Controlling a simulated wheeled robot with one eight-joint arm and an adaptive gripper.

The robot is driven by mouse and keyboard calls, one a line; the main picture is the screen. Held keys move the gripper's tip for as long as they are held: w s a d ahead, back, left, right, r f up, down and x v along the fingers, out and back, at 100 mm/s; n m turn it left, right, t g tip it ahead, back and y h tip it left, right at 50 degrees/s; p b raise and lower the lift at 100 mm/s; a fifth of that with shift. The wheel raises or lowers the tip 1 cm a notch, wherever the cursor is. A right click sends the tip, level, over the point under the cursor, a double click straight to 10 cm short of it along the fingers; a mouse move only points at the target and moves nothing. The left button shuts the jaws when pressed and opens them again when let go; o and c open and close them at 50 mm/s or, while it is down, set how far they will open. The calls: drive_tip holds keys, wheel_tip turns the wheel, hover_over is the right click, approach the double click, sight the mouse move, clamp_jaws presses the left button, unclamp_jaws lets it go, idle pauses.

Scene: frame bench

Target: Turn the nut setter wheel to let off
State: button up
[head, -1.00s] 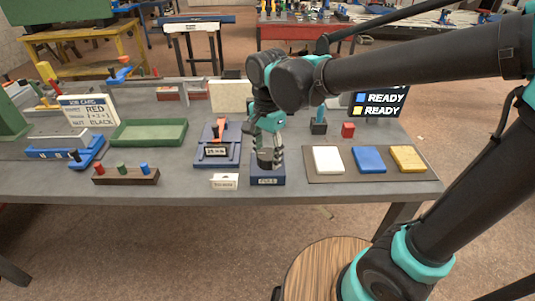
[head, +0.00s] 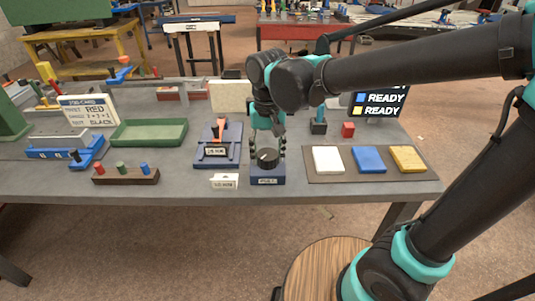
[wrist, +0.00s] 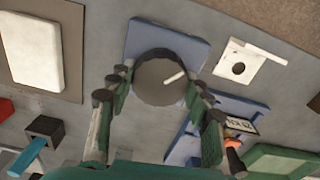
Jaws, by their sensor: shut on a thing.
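The nut setter wheel is a dark round knob (head: 267,156) on a blue block (head: 267,176) at the bench's front edge. The block's front label is too small to read. In the wrist view the wheel (wrist: 158,82) shows a white pointer mark towards the right. My gripper (head: 268,147) comes down from above and is shut on the wheel. Its fingers (wrist: 160,88) lie on either side of the wheel's rim in the wrist view. The underside of the wheel is hidden.
A mat with white, blue and yellow pads (head: 328,160) lies right. A black display (head: 380,103) reads READY twice. A green tray (head: 149,133) is further left.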

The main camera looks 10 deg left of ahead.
drive_tip(key=n, duration=0.5)
drive_tip(key=shift+n, duration=0.3)
drive_tip(key=n, duration=3)
drive_tip(key=shift+n, duration=0.4)
drive_tip(key=n, duration=0.4)
drive_tip(key=shift+n, duration=0.4)
